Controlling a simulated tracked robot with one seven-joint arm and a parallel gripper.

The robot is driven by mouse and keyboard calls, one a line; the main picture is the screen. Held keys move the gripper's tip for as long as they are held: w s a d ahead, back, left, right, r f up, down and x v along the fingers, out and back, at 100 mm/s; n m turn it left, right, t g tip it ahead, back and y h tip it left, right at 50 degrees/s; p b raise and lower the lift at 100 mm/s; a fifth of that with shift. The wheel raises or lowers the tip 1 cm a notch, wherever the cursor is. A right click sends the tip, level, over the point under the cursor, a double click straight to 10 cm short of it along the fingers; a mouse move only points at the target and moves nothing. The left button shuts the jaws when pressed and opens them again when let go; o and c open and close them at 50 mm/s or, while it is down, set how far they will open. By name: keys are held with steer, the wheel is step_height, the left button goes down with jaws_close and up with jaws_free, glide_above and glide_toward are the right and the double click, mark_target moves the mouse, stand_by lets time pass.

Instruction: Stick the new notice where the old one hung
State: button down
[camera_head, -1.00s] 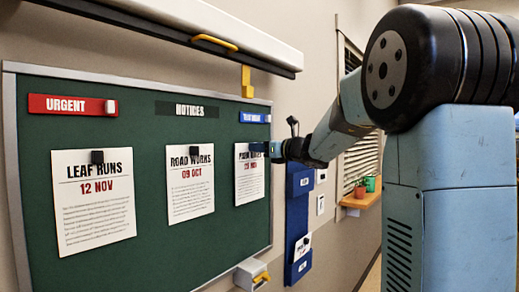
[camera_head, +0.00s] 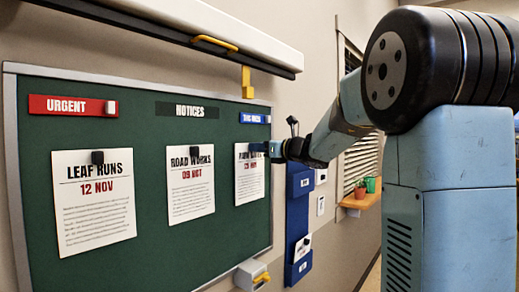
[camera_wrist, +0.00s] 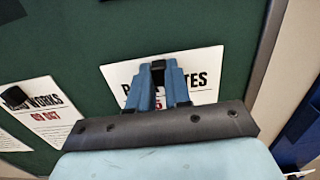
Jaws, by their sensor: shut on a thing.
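A white notice (camera_head: 249,178) is at the right end of the green board (camera_head: 226,228), under a blue label. It appears to lie against the board. In the wrist view the notice (camera_wrist: 207,62) shows large black letters, partly hidden by my fingers. My gripper (camera_head: 267,149) is at its top edge. In the wrist view my gripper (camera_wrist: 159,72) is shut on a small black magnet (camera_wrist: 158,66) at the notice's heading. Two other notices, ROAD WORKS (camera_head: 190,190) and LEAF RUNS (camera_head: 93,210), hang to the left under black magnets.
A blue wall rack (camera_head: 298,220) hangs right of the board, with a paper (camera_head: 302,249) in its lower pocket. A yellow-handled grey box (camera_head: 250,273) sits at the board's lower edge. A white housing (camera_head: 190,25) juts out above. A small shelf (camera_head: 360,202) holds pots.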

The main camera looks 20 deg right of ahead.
steer(key=shift+w+a, duration=0.1)
stand_by(0.3)
steer(key=c, duration=1)
jaws_free()
steer(key=v, duration=1.4)
steer(key=s+a+f+n+g+h, duration=0.2)
steer(key=s+a+f+n+g, duration=0.5)
steer(key=s+a+f+n, duration=0.55)
steer(key=s+d+f+n+h, duration=0.2)
steer(key=s+f+n+h, duration=0.1)
steer(key=s+n, duration=0.2)
steer(key=s+d+f+n+g+h, duration=0.1)
steer(key=s+d+f+n+h, duration=0.1)
steer(key=s+n, duration=0.3)
steer(key=s+d+f+n+g+h, duration=0.1)
steer(key=s+d+f+n+h, duration=0.1)
steer(key=s+f+n+h, duration=0.1)
steer(key=shift+s+f+n+h, duration=0.15)
steer(key=shift+s+f+n, duration=0.2)
steer(key=shift+s+n, duration=0.4)
steer(key=shift+s+f+n+h, duration=0.15)
steer(key=shift+s+f+n, duration=0.25)
steer(key=shift+n, duration=0.5)
